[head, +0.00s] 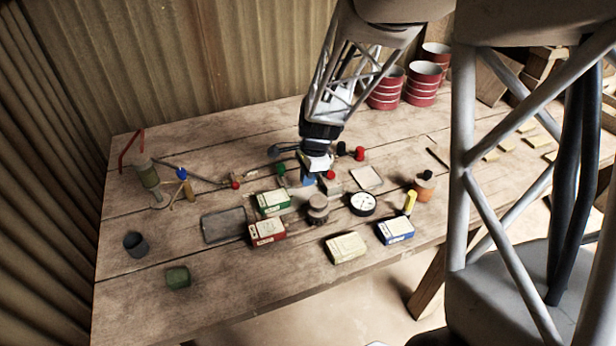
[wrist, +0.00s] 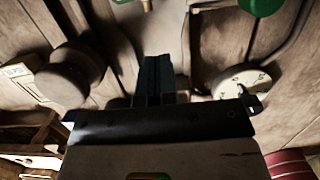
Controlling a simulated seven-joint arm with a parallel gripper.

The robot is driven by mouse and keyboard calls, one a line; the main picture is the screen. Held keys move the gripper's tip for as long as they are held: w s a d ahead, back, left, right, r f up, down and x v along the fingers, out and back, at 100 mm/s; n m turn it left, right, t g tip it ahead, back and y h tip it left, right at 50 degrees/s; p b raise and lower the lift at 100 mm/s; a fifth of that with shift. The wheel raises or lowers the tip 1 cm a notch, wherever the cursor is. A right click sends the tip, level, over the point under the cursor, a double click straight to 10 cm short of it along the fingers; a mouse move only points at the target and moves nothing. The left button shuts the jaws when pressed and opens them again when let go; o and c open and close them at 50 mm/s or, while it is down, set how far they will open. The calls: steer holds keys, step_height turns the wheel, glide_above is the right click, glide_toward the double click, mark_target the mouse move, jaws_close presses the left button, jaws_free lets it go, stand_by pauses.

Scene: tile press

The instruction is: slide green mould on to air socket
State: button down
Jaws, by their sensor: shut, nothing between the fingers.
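The green mould (head: 272,203) looks like a small green box with a pale label, lying on the wooden table left of the middle in the head view. My gripper (head: 309,181) hangs over the table to the right of this green box, apart from it, pointing down. In the wrist view its dark fingers (wrist: 157,80) are together with nothing between them. I cannot tell for sure which fitting is the air socket. A round brown knob-like part (head: 318,206) stands between the green box and a white dial gauge (head: 362,204); the gauge also shows in the wrist view (wrist: 240,82).
A red box (head: 267,233), a cream box (head: 346,247) and a blue box (head: 395,230) lie nearer the front. A grey tray (head: 224,226) lies left of the green box. Red drums (head: 423,82) stand at the back right.

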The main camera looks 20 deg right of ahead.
mark_target(274, 198)
steer(key=a, duration=1)
steer(key=shift+a, duration=0.25)
steer(key=shift+s+f, duration=0.1)
steer(key=shift+f, duration=0.8)
steer(key=shift+s+f, duration=0.1)
steer(key=shift+f, duration=0.05)
steer(key=shift+d+f, duration=0.1)
steer(key=shift+d, duration=0.35)
steer(key=shift+s+d, duration=0.15)
steer(key=shift+d, duration=4.85)
steer(key=shift+r, duration=0.5)
steer(key=shift+w+r, duration=0.2)
steer(key=shift+r, duration=0.15)
